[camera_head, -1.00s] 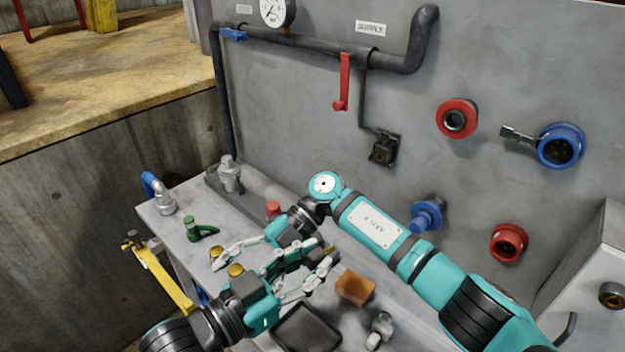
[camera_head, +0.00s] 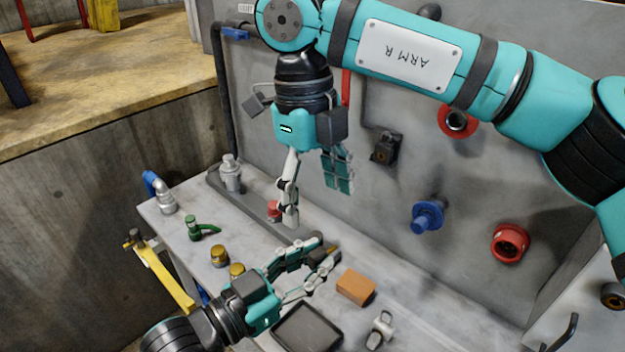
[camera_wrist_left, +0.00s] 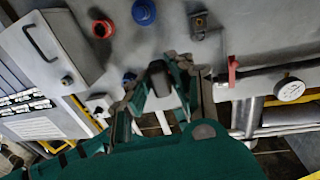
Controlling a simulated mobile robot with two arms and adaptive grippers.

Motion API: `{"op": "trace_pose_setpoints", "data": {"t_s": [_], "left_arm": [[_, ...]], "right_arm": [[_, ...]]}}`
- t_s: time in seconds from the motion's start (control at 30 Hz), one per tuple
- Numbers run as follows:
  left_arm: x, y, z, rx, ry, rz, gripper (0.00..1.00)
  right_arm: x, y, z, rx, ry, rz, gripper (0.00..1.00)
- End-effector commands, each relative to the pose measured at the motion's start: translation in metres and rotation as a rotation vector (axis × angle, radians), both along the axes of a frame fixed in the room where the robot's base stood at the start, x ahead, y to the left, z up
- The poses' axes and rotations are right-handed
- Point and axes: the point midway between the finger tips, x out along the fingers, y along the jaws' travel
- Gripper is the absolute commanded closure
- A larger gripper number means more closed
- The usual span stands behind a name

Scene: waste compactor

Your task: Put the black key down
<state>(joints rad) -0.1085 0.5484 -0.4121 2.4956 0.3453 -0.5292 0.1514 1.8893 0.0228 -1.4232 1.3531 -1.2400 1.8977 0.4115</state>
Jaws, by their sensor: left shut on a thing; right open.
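My left gripper (camera_head: 322,257) is low over the grey workbench, its fingers pointing right. It is shut on a small dark piece with a brassy end (camera_head: 331,250), which looks like the black key; the fingers hide much of it. In the left wrist view a dark grey piece (camera_wrist_left: 160,84) sits between the fingers. I cannot tell whether it touches the bench. My right gripper (camera_head: 314,204) is open and empty, pointing down above the back of the bench, in front of the wall panel.
On the bench (camera_head: 345,262) are an orange block (camera_head: 356,287), a dark tray (camera_head: 308,328), a grey fitting (camera_head: 380,329), brass caps (camera_head: 219,256) and a green-handled valve (camera_head: 200,230). The wall holds a blue socket (camera_head: 427,217) and a red socket (camera_head: 509,243).

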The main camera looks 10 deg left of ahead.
Motion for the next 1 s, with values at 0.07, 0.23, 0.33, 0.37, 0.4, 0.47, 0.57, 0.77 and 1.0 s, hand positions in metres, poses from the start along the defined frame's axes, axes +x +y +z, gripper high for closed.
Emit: {"op": "trace_pose_setpoints", "data": {"t_s": [0.07, 0.23, 0.33, 0.37, 0.4, 0.47, 0.57, 0.77, 1.0], "left_arm": [[0.0, 0.0, 0.0, -0.001, -0.001, 0.0, 1.0], [0.0, 0.0, 0.0, -0.001, -0.001, 0.0, 1.0], [0.0, 0.0, 0.0, -0.001, -0.001, 0.0, 1.0], [0.0, 0.0, 0.0, -0.001, -0.001, 0.0, 1.0], [0.0, 0.0, 0.0, -0.001, -0.001, 0.0, 1.0], [0.0, 0.0, 0.0, -0.001, -0.001, 0.0, 1.0], [0.0, 0.0, 0.0, -0.001, -0.001, 0.0, 1.0], [0.0, 0.0, 0.0, -0.001, -0.001, 0.0, 1.0], [0.0, 0.0, 0.0, -0.001, -0.001, 0.0, 1.0]], "right_arm": [[-0.001, -0.002, -0.015, 0.0, 0.004, 0.0, 0.24], [-0.003, -0.005, -0.049, 0.0, 0.004, -0.002, 0.24], [-0.005, -0.007, -0.066, 0.002, 0.004, -0.003, 0.24], [-0.005, -0.007, -0.071, 0.002, 0.004, -0.003, 0.24], [-0.005, -0.008, -0.078, 0.001, 0.004, -0.002, 0.24], [-0.006, -0.008, -0.085, 0.003, 0.004, -0.004, 0.24], [-0.006, -0.009, -0.095, 0.002, 0.004, -0.005, 0.24], [-0.007, -0.01, -0.103, 0.004, 0.001, -0.005, 0.24], [-0.007, -0.01, -0.103, 0.004, 0.002, -0.005, 0.27]]}}
